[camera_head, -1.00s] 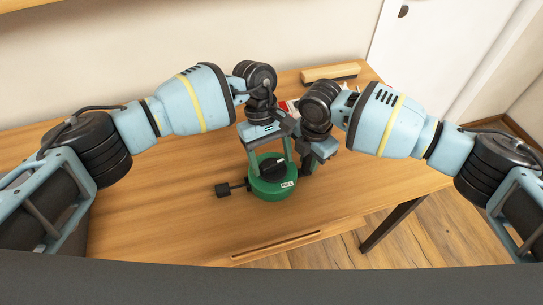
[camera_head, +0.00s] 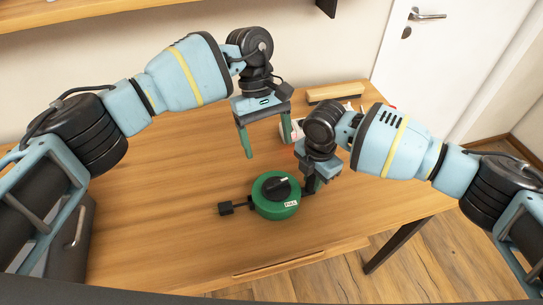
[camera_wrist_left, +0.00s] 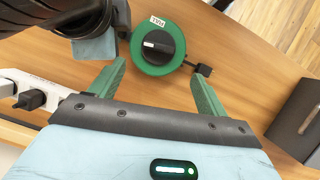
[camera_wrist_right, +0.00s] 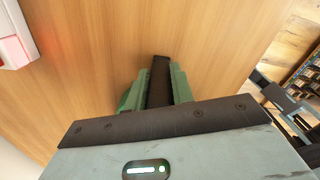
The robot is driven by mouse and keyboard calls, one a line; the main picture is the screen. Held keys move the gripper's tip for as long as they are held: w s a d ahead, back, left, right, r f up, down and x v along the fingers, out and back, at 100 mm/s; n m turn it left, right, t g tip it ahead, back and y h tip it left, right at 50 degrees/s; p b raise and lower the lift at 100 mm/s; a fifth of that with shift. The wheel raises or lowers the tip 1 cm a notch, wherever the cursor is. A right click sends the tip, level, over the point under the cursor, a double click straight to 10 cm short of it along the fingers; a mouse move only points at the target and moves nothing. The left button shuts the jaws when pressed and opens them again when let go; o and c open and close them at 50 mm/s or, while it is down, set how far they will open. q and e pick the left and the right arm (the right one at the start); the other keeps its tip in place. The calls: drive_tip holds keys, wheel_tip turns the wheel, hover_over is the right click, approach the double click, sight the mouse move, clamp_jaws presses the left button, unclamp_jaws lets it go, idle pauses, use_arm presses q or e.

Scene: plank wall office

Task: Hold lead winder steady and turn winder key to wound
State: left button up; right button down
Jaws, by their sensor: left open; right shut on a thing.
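The lead winder (camera_head: 276,207) is a round green drum on the desk with a white label on its side. It also shows in the left wrist view (camera_wrist_left: 158,67). The black winder key (camera_head: 281,187) sits on its top, with a pale mark across it (camera_wrist_left: 156,45). A black arm with a block (camera_head: 226,208) sticks out at the drum's left. My left gripper (camera_head: 268,148) is open and empty, above and behind the drum. My right gripper (camera_head: 309,190) is shut on a dark bar (camera_wrist_right: 160,82) at the drum's right side; the join with the drum is partly hidden.
A white power strip with a black plug (camera_wrist_left: 30,82) lies behind the winder. The desk (camera_head: 170,210) is clear left of the winder. A dark cabinet (camera_wrist_left: 298,118) stands at one side.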

use_arm(q)
drive_tip(key=shift+v, duration=0.95)
drive_tip(key=c, duration=0.5)
drive_tip(key=shift+s+a+f+n, duration=0.15)
drive_tip(key=shift+f+n, duration=0.1)
drive_tip(key=shift+n, duration=0.55)
drive_tip(key=c, duration=0.4)
drive_tip(key=shift+s+a+n+t+h, duration=0.3)
drive_tip(key=shift+s+n+t, duration=0.8)
drive_tip(key=shift+n, duration=1.65)
drive_tip(key=shift+s+a+n+t+h, duration=0.3)
drive_tip(key=shift+s+n+t, duration=0.75)
drive_tip(key=shift+n, duration=1.65)
drive_tip(key=shift+s+a+n+t+h, duration=0.25)
drive_tip(key=shift+s+n+t, duration=0.8)
drive_tip(key=shift+n, duration=1.7)
drive_tip(key=shift+s, duration=0.2)
